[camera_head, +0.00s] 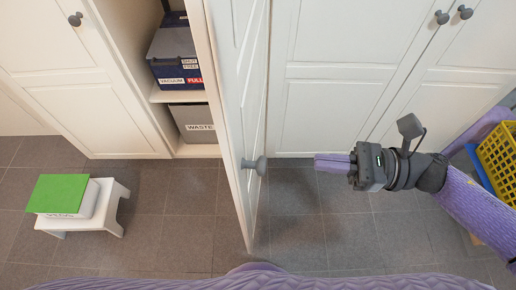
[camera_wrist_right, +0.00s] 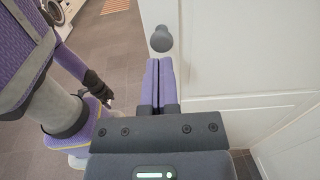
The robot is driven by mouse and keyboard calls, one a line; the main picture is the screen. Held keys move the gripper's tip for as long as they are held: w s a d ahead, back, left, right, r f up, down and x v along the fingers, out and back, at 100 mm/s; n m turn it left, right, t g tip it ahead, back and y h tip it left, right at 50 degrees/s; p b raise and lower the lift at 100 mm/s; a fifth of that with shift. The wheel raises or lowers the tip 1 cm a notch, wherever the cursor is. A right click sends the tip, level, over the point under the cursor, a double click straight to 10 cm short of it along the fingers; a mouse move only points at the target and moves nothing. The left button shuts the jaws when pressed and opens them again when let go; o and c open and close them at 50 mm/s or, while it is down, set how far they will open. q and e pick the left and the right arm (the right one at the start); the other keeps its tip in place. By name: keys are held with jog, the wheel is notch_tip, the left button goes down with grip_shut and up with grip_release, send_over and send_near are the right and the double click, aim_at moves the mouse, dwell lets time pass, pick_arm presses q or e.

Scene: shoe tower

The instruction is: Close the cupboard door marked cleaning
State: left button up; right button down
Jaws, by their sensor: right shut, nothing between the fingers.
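An open white cupboard door (camera_head: 243,110) stands out from the cupboard toward me in the head view, with a grey round knob (camera_head: 254,165) on its right-hand face. No "cleaning" label shows on it. My right gripper (camera_head: 318,162) is shut and empty, to the right of the knob and apart from it. In the right wrist view the shut fingers (camera_wrist_right: 158,64) point toward the door (camera_wrist_right: 210,60), with the knob (camera_wrist_right: 161,38) just beyond the tips. My left gripper is not in the head view.
The open compartment holds a vacuum box (camera_head: 176,55) and a waste box (camera_head: 196,122). A white stool (camera_head: 115,210) with a green-topped box (camera_head: 62,195) stands at left. A yellow crate (camera_head: 497,160) is at right. Closed doors (camera_head: 335,75) line the wall. Floor right of the door is clear.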

aim_at(241, 153)
jog(key=a, duration=0.3)
jog(key=w+a+p, duration=0.1)
jog(key=a, duration=0.6)
jog(key=shift+w+a+r+p, duration=0.1)
jog(key=shift+w+p, duration=0.1)
jog(key=shift+p, duration=0.15)
jog(key=shift+w+a, duration=0.1)
jog(key=shift+a, duration=0.45)
jog(key=shift+a, duration=0.15)
